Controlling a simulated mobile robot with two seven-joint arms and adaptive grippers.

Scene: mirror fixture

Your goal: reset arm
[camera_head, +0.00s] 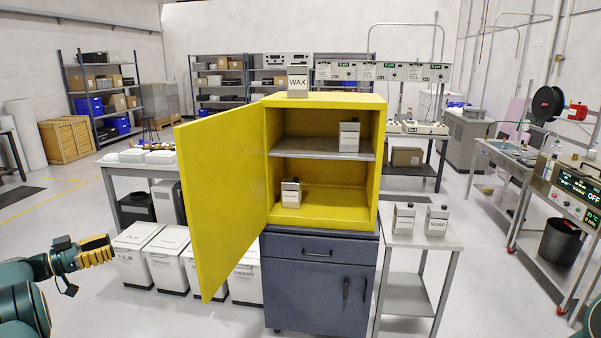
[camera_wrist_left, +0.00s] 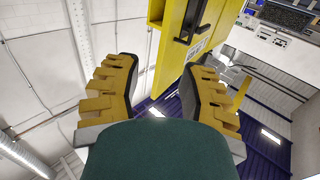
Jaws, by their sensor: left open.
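My left gripper (camera_head: 96,250) is at the left of the head view, well left of the yellow cabinet and apart from its door. In the left wrist view the left gripper's (camera_wrist_left: 158,82) yellow fingers are spread wide with nothing between them. The cabinet door (camera_head: 222,190) stands swung open to the left; its outer face and black handle (camera_wrist_left: 193,18) show beyond the fingers in the wrist view. My right gripper is out of view; only a bit of teal arm shows at the lower right edge.
The yellow cabinet (camera_head: 320,101) stands on a dark blue drawer unit (camera_head: 310,285). It holds a container on its shelf (camera_head: 349,136) and one below (camera_head: 290,193); a WAX container (camera_head: 298,81) stands on top. Two containers stand on a side table (camera_head: 420,233). White bins (camera_head: 137,258) stand behind the door.

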